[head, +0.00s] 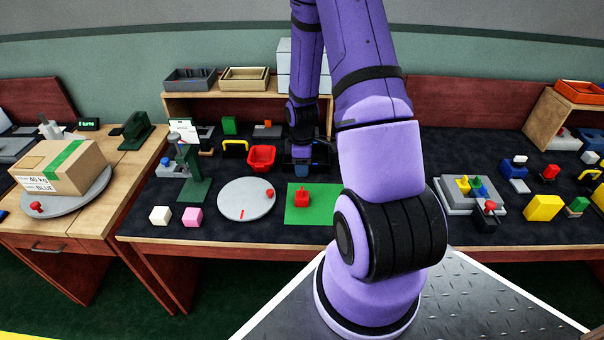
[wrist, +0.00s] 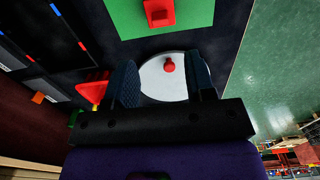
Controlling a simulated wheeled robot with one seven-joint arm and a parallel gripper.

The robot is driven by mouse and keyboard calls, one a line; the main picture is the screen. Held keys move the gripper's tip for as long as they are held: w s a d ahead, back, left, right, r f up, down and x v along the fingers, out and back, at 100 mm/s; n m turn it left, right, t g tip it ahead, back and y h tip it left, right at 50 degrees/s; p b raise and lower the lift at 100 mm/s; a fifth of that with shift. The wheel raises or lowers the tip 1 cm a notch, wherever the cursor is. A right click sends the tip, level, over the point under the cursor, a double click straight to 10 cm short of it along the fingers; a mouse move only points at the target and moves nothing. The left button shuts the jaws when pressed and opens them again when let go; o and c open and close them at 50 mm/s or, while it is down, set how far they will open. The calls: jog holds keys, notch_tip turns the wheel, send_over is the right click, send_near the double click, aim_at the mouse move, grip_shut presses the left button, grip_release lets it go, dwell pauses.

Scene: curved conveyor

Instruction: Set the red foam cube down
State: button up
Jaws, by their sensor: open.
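A red block (head: 302,198) with a smaller raised top rests on the green mat (head: 323,216); I take it for the red foam cube, though its foam is not certain. It also shows at the top edge of the wrist view (wrist: 160,11), partly cut off. My gripper (head: 304,168) is behind the mat, apart from the red block. In the wrist view my gripper (wrist: 163,82) is open, with two dark blue fingers apart and nothing held between them. Beyond the fingers lies the pale round disc (wrist: 152,88) with a small red knobbed piece (wrist: 169,65).
The pale disc (head: 233,203) lies left of the mat. A red tray (head: 262,157) and a green stand (head: 195,185) are near. A grey fixture (head: 455,204) stands right of my arm.

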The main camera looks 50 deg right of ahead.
jog(key=a+r+m+t, duration=0.1)
jog(key=a+r, duration=0.2)
jog(key=r, duration=0.5)
jog(key=a+r+m+h, duration=0.15)
jog(key=a+r, duration=0.25)
jog(key=r, duration=0.4)
jog(key=a+r+m+t+y, duration=0.1)
jog(key=a+r, duration=0.2)
jog(key=r, duration=0.5)
jog(key=s+a+r+m+t, duration=0.1)
jog(key=s+a+r+m, duration=0.1)
jog(key=s+a+r, duration=0.4)
jog(key=s+a+r+m+t, duration=0.2)
jog(key=s+a+r, duration=0.4)
jog(key=s+r, duration=0.4)
jog(key=shift+s+m, duration=0.4)
jog(key=shift+m, duration=0.05)
jog(key=shift+d, duration=0.1)
